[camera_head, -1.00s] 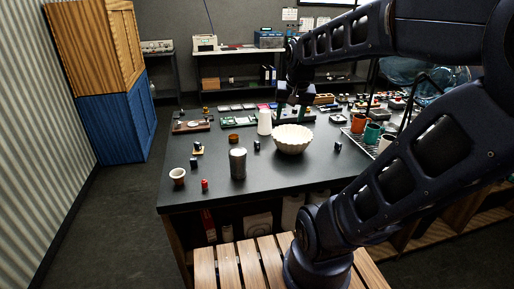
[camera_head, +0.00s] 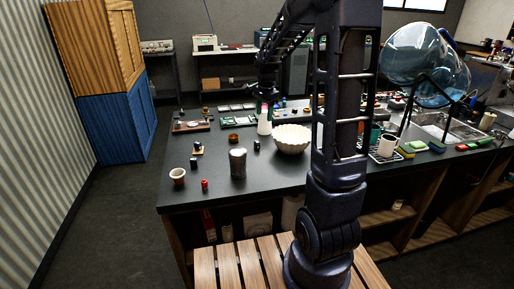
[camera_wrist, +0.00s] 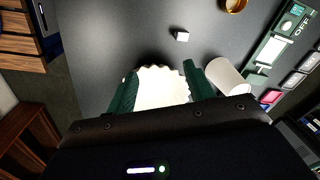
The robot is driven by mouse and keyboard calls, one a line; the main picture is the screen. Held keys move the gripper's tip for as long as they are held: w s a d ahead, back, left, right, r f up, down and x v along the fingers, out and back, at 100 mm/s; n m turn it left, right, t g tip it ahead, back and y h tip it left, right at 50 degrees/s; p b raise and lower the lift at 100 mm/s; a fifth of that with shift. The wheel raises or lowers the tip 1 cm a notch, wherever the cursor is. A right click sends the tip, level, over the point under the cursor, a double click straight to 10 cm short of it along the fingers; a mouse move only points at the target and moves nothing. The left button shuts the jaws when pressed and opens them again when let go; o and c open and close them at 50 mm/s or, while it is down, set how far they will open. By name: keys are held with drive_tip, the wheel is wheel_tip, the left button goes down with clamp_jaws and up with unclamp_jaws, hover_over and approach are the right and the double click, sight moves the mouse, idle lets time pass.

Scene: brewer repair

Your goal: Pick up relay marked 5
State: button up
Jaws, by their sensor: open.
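No marking 5 can be read in any view, so I cannot tell which piece is that relay. A small block with a white top (camera_wrist: 181,36) lies on the table in the wrist view, ahead of my fingers. In the head view small dark pieces stand on the table, one near the metal can (camera_head: 256,145) and one at the left (camera_head: 193,164). My gripper (camera_wrist: 160,71) is open with green fingers spread and nothing held. It is above the white fluted bowl (camera_wrist: 160,90), which shows between the fingers. In the head view my arm hides much of the table's right half.
A white tapered container (camera_wrist: 226,76) stands close beside the right finger. A metal can (camera_head: 238,163), a cup (camera_head: 177,177) and a red piece (camera_head: 204,185) stand near the front. Boards and a rack with mugs also occupy the table (camera_head: 290,180).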

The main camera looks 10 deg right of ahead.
sight(257, 142)
drive_tip(key=w+f+m, duration=0.1)
drive_tip(key=w+f, duration=0.1)
drive_tip(key=f, duration=0.2)
drive_tip(key=w+a+f+m, duration=0.1)
drive_tip(key=w+f, duration=0.2)
drive_tip(key=f, duration=0.2)
drive_tip(key=w+f+m+g, duration=0.1)
drive_tip(key=w+f, duration=0.1)
drive_tip(key=f, duration=0.2)
drive_tip(key=shift+w+a+f+m, duration=0.2)
drive_tip(key=shift+w+f+m, duration=0.1)
drive_tip(key=shift+w+f, duration=0.1)
drive_tip(key=shift+s+f, duration=0.2)
drive_tip(key=shift+f, duration=1.1)
drive_tip(key=shift+s+f, duration=0.2)
drive_tip(key=shift+f, duration=1.05)
drive_tip(key=c, duration=1)
